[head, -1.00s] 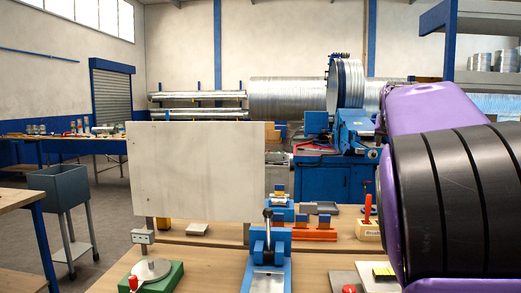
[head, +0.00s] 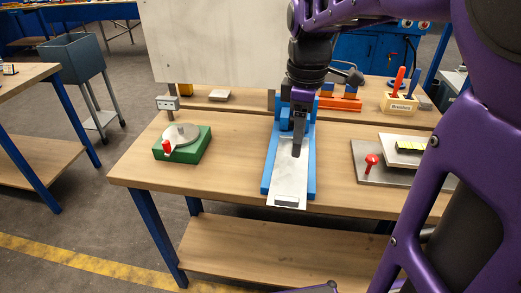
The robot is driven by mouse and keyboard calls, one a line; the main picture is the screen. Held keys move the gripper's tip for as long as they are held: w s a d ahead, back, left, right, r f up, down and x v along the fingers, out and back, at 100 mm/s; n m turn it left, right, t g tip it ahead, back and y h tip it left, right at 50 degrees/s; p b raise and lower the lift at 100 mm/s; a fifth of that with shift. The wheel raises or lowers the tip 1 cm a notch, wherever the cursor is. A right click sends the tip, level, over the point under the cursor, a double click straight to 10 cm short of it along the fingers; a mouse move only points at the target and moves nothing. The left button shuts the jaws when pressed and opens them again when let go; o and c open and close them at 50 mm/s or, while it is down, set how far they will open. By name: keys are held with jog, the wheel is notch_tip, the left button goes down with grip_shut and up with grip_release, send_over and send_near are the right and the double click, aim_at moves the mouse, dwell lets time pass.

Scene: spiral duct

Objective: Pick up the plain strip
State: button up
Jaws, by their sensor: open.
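A flat, light grey metal strip (head: 290,176), which looks like the plain strip, lies in the blue fixture (head: 266,183) near the front of the workbench. Its near end reaches the bench's front edge, and a small darker block lies on that end. My gripper (head: 297,152) points down over the strip's far part, in line with the fixture. It is open, with nothing seen between its fingers. One finger hides the other, and the gap to the strip is hard to tell. My gripper and wrist hide the far part of the fixture.
A green block with a grey disc and red knob (head: 182,144) stands left on the wooden bench (head: 235,150). A grey plate with a red knob (head: 372,162) lies right. A pale upright panel (head: 215,45), an orange rack (head: 340,103) and a marker holder (head: 398,103) stand behind.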

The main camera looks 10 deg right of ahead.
jog(key=f+n, duration=0.1)
jog(key=b, duration=0.2)
send_over(287, 198)
jog(key=f, duration=1.1)
jog(key=shift+s+d, duration=0.15)
jog(key=shift+d, duration=0.1)
jog(key=shift+a+f, duration=0.15)
jog(key=shift+f, duration=1.25)
jog(key=shift+a+f, duration=0.1)
jog(key=shift+f, duration=1.3)
grip_shut()
jog(key=shift+r, duration=0.1)
